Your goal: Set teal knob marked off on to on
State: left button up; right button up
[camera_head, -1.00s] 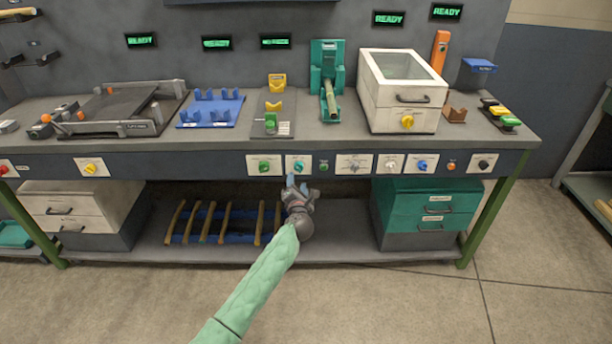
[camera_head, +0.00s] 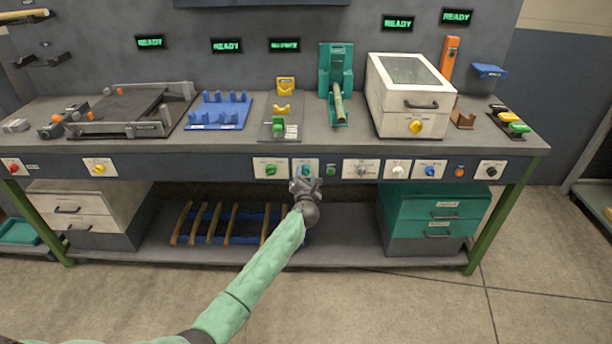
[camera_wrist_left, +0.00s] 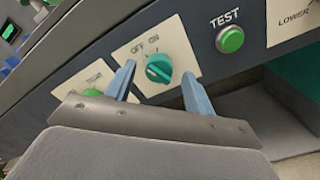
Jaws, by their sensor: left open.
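The teal knob (camera_wrist_left: 158,69) sits on a white plate (camera_wrist_left: 178,48) marked OFF and ON, on the bench's front panel. Which mark it points to I cannot tell for sure. In the head view the knob (camera_head: 305,169) shows just above my left gripper (camera_head: 305,182), partly covered by it. My left gripper is open, with one blue finger on each side of the knob in the left wrist view. The fingertips look close to the panel; I cannot see contact with the knob. My right gripper is not in view.
A green knob (camera_head: 271,170) is on the plate to the left. A green TEST button (camera_wrist_left: 231,40) is to the right, then more knobs. The bench top (camera_head: 240,140) above carries several fixtures. Below, a shelf holds a blue rack with wooden sticks (camera_head: 213,222) and drawer units.

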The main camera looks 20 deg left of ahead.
pick_arm(q)
jog(key=shift+w+a, duration=0.1)
jog(key=shift+w, duration=0.3)
jog(key=c, duration=1)
